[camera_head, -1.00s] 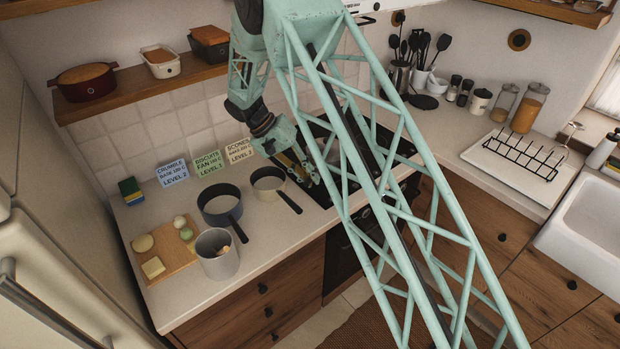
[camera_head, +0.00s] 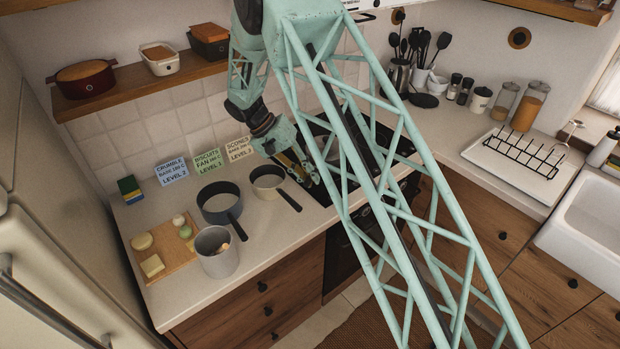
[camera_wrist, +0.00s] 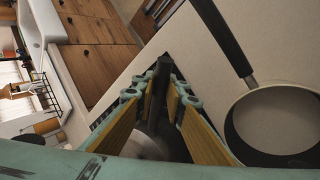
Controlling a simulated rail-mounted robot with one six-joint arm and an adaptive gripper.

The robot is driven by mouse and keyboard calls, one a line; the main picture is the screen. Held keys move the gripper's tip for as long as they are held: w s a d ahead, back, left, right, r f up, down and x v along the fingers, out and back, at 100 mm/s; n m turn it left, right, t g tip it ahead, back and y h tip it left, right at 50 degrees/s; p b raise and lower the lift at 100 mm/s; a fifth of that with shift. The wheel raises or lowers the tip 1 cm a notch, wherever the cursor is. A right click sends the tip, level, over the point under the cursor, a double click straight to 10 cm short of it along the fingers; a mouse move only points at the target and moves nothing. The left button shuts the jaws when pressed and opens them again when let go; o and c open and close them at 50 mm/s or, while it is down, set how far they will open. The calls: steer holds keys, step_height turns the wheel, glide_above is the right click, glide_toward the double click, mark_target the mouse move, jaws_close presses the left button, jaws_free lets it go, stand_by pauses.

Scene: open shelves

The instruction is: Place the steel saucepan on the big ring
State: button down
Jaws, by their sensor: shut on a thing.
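My gripper (camera_head: 304,176) is low over the left edge of the dark hob (camera_head: 323,196), right of the cream pan. In the wrist view my gripper (camera_wrist: 160,98) has its yellow-padded fingers closed on a dark upright-looking handle (camera_wrist: 160,75). A grey, shiny surface (camera_wrist: 148,147) shows between the fingers below the handle and looks like part of the steel saucepan; most of it is hidden. In the head view my arm covers much of the hob, so the big ring and how the saucepan sits on it cannot be made out.
The cream pan (camera_head: 267,183) and a dark blue pan (camera_head: 219,202) stand left of the hob, handles pointing toward the front. A grey pot (camera_head: 215,262) and a wooden board (camera_head: 165,256) with food are further left. Cards stand by the wall. Counter right of the hob is partly clear.

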steer(key=shift+f+b, duration=0.3)
steer(key=shift+f, duration=0.3)
stand_by(0.5)
steer(key=c, duration=2.5)
jaws_free()
steer(key=shift+w, duration=0.1)
steer(key=shift+c, duration=0.2)
steer(key=shift+r, duration=0.1)
steer(key=v, duration=1.2)
